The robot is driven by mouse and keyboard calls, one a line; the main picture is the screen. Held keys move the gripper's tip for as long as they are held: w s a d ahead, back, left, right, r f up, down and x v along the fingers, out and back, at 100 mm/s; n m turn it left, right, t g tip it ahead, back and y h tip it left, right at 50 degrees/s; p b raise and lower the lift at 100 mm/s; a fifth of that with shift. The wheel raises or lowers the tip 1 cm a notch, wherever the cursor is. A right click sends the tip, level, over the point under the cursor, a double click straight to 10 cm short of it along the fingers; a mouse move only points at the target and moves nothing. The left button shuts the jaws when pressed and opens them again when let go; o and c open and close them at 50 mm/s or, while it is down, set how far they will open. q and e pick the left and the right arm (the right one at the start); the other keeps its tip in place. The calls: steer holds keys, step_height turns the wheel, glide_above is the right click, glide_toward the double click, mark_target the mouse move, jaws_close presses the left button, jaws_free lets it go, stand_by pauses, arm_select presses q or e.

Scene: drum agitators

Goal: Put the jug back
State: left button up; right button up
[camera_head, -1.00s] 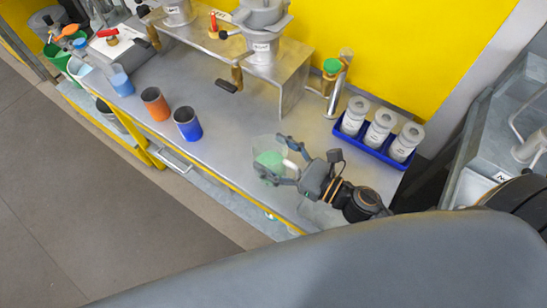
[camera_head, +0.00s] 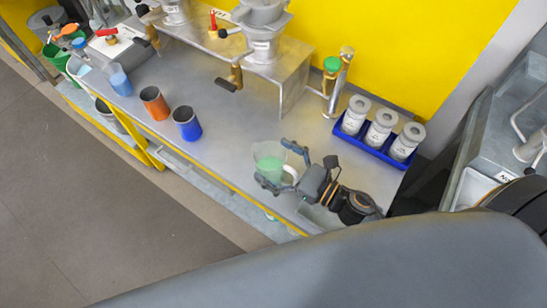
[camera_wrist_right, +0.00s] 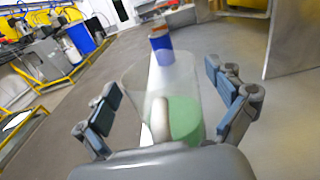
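The jug (camera_head: 267,162) is a clear, upright beaker with green contents and a pale handle (camera_head: 290,174). It appears to stand on the grey bench near its front edge. My right gripper (camera_head: 272,163) is open, with its fingers spread on both sides of the jug's handle side. In the right wrist view the jug (camera_wrist_right: 182,88) is ahead of the palm, its handle (camera_wrist_right: 160,118) between the open fingers (camera_wrist_right: 165,112); the fingers show clear gaps to the handle. Whether a fingertip touches the jug wall cannot be told. My left gripper is not in view.
A blue tray (camera_head: 362,148) with three white-grey containers stands right of the jug. A blue cup (camera_head: 187,125) and an orange cup (camera_head: 155,103) stand to the left. A metal stand (camera_head: 275,75) is behind. Bare bench (camera_head: 225,150) lies between the cups and jug.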

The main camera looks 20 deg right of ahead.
mark_target(299, 176)
steer(key=shift+r, duration=0.15)
steer(key=shift+s+d, duration=0.2)
steer(key=shift+s, duration=0.05)
steer(key=b+v, duration=0.3)
steer(key=v, duration=0.7)
steer(key=shift+s+d, duration=0.15)
steer(key=shift+s, duration=0.1)
steer(key=shift+s+d+b, duration=0.3)
steer(key=shift+s, duration=0.05)
